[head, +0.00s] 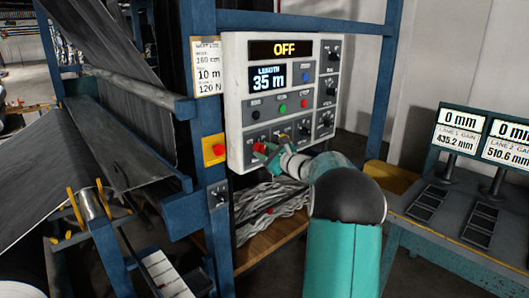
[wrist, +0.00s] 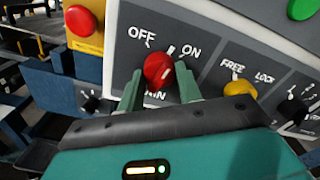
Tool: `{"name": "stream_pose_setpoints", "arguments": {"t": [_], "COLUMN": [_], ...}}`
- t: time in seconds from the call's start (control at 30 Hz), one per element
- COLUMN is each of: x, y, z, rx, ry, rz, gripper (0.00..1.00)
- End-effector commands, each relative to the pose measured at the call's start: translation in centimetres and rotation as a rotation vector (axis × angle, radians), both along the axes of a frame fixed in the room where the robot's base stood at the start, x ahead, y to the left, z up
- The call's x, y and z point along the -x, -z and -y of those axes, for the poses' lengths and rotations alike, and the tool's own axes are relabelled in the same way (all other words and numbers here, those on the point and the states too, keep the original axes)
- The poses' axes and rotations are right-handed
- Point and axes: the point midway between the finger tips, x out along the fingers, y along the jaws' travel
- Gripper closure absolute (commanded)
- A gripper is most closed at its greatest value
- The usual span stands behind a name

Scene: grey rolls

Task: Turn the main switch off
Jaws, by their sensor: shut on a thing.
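The main switch is a red knob (wrist: 158,69) on the grey control panel (head: 237,100), with OFF printed to its upper left and ON to its upper right. In the wrist view my gripper (wrist: 160,80) has one finger on each side of the knob and is shut on it. A pale mark shows above the knob, between the two words; I cannot tell exactly which way the knob points. In the head view my gripper (head: 266,153) is at the panel's lower left and partly hides the knob. The panel's top display (head: 284,49) reads OFF.
A yellow FREE/LOCK knob (wrist: 240,89) sits close to the right of my gripper. A red button on a yellow box (head: 214,149) is on the blue post to the left. A bench with displays (head: 459,130) stands at the right.

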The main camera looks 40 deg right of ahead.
Motion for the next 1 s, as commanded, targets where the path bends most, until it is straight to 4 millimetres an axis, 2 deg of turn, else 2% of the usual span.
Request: {"name": "stream_pose_setpoints", "arguments": {"t": [0.7, 1.0], "x": [0.1, 0.08], "y": [-0.1, -0.12], "z": [0.12, 0.09], "rx": [0.679, 0.908], "ry": [0.0, -0.001], "rz": [0.019, 0.025], "gripper": [0.88, 0.88]}}
